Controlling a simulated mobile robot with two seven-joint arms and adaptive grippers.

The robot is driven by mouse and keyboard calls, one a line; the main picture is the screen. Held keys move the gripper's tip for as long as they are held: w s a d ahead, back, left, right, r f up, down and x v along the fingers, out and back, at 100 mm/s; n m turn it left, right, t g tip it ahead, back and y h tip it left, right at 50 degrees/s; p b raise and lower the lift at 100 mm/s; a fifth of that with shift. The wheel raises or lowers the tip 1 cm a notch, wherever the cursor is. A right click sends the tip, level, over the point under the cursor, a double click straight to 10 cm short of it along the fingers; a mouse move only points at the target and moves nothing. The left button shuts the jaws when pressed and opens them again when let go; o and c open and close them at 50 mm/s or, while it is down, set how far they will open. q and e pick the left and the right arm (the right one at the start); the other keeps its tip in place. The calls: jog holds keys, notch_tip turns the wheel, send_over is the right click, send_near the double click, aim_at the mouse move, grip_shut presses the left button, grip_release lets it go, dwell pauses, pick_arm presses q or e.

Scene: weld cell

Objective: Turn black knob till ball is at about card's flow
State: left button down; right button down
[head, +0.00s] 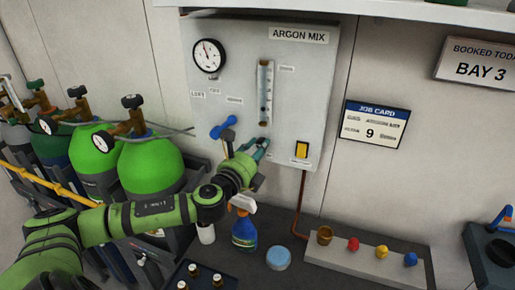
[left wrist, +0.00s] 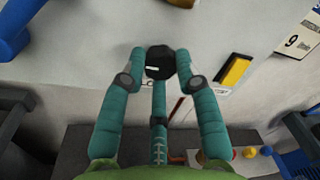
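The black knob (left wrist: 160,63) shows in the left wrist view between the fingertips of my left gripper (left wrist: 161,70). The fingertips lie against its left and right sides. A small white mark shows on its face. In the head view my left gripper (head: 256,148) is at the panel just below the flow tube (head: 265,92) and hides the knob. The tube stands upright with scale marks; its ball is too small to make out. The job card (head: 374,125) on the wall right of the panel reads 9. My right gripper is not in view.
The argon panel (head: 233,80) carries a round gauge (head: 208,55), a blue lever (head: 222,127) and a yellow switch (head: 302,150). Green cylinders (head: 150,165) stand at left. A spray bottle (head: 244,232) and a blue-lidded tub (head: 278,258) stand on the bench below.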

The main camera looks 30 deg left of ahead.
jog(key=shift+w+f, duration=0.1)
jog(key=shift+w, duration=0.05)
pick_arm(q)
jog(key=shift+n+t+y+b, duration=0.25)
jog(key=shift+n+b, duration=1.2)
jog(key=shift+n, duration=1.4)
jog(key=shift+n+t+y+b, duration=0.25)
jog(key=shift+n+b, duration=1.2)
jog(key=shift+n, duration=1.4)
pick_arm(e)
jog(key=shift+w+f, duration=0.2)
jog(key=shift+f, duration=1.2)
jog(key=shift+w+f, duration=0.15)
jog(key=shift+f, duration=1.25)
pick_arm(q)
jog(key=c, duration=0.9)
grip_release()
jog(key=shift+a+f, duration=0.1)
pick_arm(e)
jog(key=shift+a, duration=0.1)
